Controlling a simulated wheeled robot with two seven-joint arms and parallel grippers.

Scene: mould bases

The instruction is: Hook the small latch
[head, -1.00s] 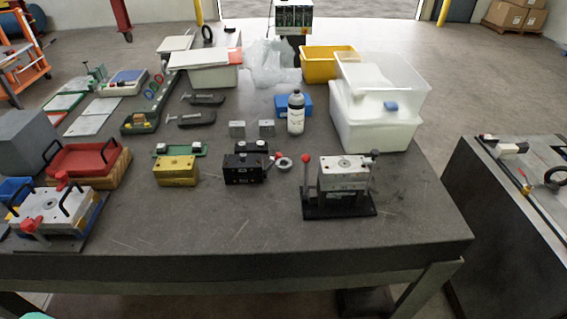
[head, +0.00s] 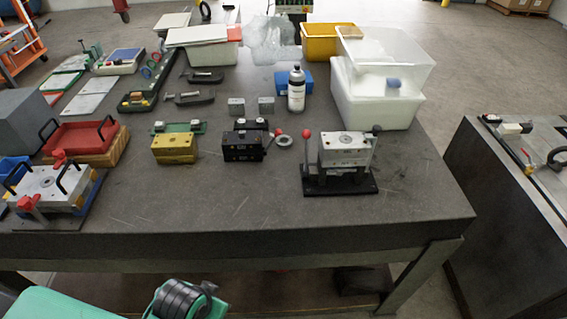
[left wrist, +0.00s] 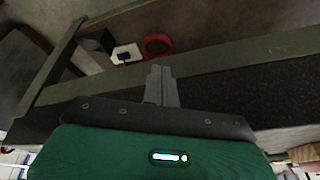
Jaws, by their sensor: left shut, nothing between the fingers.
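Several mould bases stand along the front of the dark table. A metal block on a black base plate (head: 340,185) stands at the right, with a red-knobbed lever (head: 307,147) upright at its left. A black mould block (head: 243,147) is in the middle and a yellow one (head: 175,149) left of it. A white mould base (head: 48,187) with black handles and red clamps is at the far left. I cannot make out which part is the small latch. My left gripper shows in the left wrist view (left wrist: 162,86), shut and empty near the table edge. My right gripper is out of view.
A white bottle (head: 296,90), a blue box (head: 283,80) and white bins (head: 375,105) stand behind the blocks. A red tray (head: 82,139) is at the left. The front strip of the table (head: 240,212) is clear. A second table (head: 500,215) stands at the right.

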